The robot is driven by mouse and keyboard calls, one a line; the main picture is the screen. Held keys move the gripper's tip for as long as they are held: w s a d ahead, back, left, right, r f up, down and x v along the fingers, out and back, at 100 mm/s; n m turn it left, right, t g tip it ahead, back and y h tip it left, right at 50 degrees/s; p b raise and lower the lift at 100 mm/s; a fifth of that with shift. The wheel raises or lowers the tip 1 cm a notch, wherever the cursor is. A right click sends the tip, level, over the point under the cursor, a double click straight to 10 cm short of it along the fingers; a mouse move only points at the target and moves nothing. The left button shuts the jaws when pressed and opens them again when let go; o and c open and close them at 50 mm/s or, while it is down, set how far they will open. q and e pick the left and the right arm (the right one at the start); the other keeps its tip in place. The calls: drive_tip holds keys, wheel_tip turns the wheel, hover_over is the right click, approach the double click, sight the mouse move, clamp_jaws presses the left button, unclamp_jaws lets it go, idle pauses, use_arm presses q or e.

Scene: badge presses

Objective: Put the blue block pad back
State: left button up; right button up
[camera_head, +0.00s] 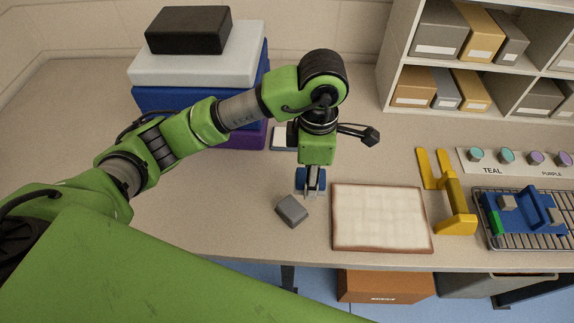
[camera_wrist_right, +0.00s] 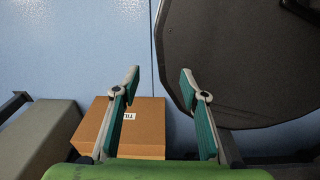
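My left gripper (camera_head: 314,193) points down over the table, its fingers close together, just behind a small grey block (camera_head: 291,211). A small blue piece (camera_head: 300,178), perhaps the blue block pad, shows around its fingers. I cannot tell whether the fingers grip it or stand in front of it. A flat pale-and-blue item (camera_head: 281,139) lies farther back, partly hidden by the gripper. My right gripper (camera_wrist_right: 160,72) is open and empty in the right wrist view, and is out of the head view.
A pale square board (camera_head: 382,218) lies right of the grey block. Beyond it are a yellow stand (camera_head: 457,212) and a wire rack (camera_head: 552,238) with a blue fixture (camera_head: 522,222). Stacked boxes (camera_head: 197,68) stand back left, shelves (camera_head: 396,57) back right. An orange box (camera_wrist_right: 140,130) is below the table.

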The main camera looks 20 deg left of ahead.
use_arm(q)
drive_tip(key=w+a+f, duration=0.2)
drive_tip(key=w+a+f+p, duration=0.1)
drive_tip(key=w+a+f, duration=0.1)
drive_tip(key=w, duration=0.1)
drive_tip(key=w+a+f, duration=0.1)
drive_tip(key=w+f, duration=0.1)
drive_tip(key=f, duration=0.1)
drive_tip(key=shift+w+a+p, duration=0.15)
drive_tip(key=shift+a+p, duration=0.15)
drive_tip(key=shift+a, duration=0.1)
drive_tip(key=shift+w+a+f, duration=0.2)
drive_tip(key=shift+w+f, duration=0.1)
drive_tip(key=shift+f, duration=0.25)
wheel_tip(320, 180, down, 2)
drive_tip(key=shift+f+p, duration=0.15)
drive_tip(key=shift+p, duration=0.55)
drive_tip(key=shift+f, duration=0.45)
use_arm(e)
drive_tip(key=r, duration=0.3)
drive_tip(key=shift+w+a+r, duration=0.1)
drive_tip(key=shift+w+a, duration=0.2)
drive_tip(key=shift+a, duration=0.05)
drive_tip(key=shift+d, duration=0.15)
